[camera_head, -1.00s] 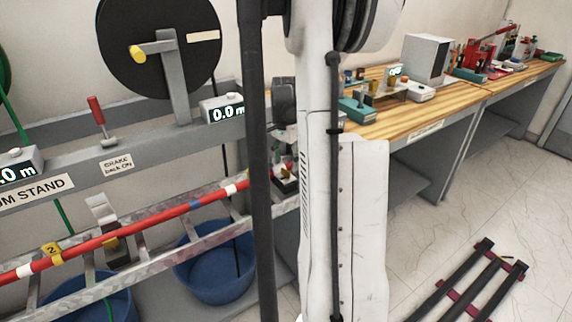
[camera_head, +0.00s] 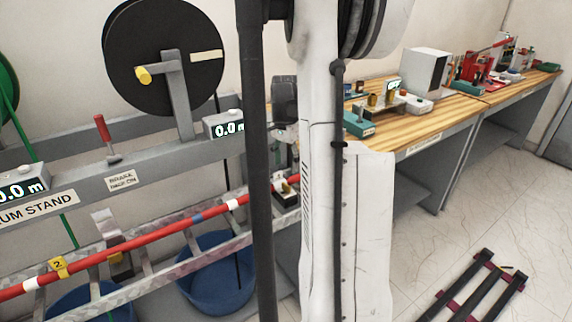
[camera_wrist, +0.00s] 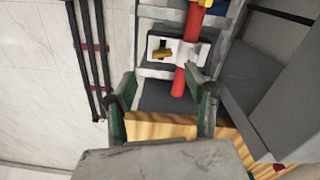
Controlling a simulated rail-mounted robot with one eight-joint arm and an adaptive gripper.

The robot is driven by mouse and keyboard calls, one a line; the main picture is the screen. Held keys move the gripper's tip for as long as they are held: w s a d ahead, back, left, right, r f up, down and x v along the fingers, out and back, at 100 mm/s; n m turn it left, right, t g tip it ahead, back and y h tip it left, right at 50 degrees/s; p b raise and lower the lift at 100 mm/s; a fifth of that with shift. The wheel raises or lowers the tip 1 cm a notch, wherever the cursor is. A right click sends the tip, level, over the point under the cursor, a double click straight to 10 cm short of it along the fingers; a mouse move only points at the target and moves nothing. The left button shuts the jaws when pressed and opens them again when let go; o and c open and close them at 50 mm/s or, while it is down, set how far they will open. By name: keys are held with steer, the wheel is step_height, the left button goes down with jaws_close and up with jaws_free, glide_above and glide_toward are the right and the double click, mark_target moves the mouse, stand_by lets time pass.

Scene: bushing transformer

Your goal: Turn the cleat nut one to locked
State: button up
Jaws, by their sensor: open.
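In the wrist view a white cleat (camera_wrist: 191,53) sits across the red cable (camera_wrist: 179,82) on a metal ladder rack (camera_wrist: 156,13). A brass-coloured nut (camera_wrist: 162,51) lies on the cleat's left plate, over a dark patch. My gripper (camera_wrist: 163,88) is open, with its two green-padded fingers spread and nothing held between them. The cleat and nut show ahead of the fingertips, apart from them. In the head view the red cable (camera_head: 130,248) runs along the rack, and my arm hides part of the scene; my gripper is not seen there.
A wooden bench (camera_head: 450,108) with tools stands at the back right. A black drum (camera_head: 150,60) and a red-handled lever (camera_head: 103,130) are on the stand at left. Blue tubs (camera_head: 215,275) sit under the rack. A dark floor frame (camera_head: 480,285) lies at lower right.

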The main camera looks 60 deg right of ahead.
step_height(320, 180, up, 6)
steer(key=p, duration=0.3)
glide_above(287, 185)
steer(key=shift+w+a+r, duration=0.1)
steer(key=shift+w, duration=0.05)
stand_by(0.4)
stand_by(0.5)
step_height(287, 185, up, 12)
stand_by(0.4)
steer(key=shift+f, duration=0.3)
steer(key=c, duration=0.5)
steer(key=f+n+b, duration=0.1)
steer(key=f+n, duration=0.3)
steer(key=n, duration=0.1)
steer(key=f+n+b, duration=0.2)
steer(key=f+n, duration=0.2)
steer(key=n, duration=0.1)
steer(key=f+n+b, duration=0.1)
steer(key=f+n, duration=0.3)
steer(key=n, duration=0.2)
steer(key=shift+d+f, duration=0.2)
steer(key=shift+f, duration=0.05)
steer(key=shift+c, duration=0.5)
steer(key=shift+n, duration=0.9)
step_height(287, 185, down, 15)
steer(key=shift+r+b, duration=0.1)
steer(key=shift+b, duration=0.95)
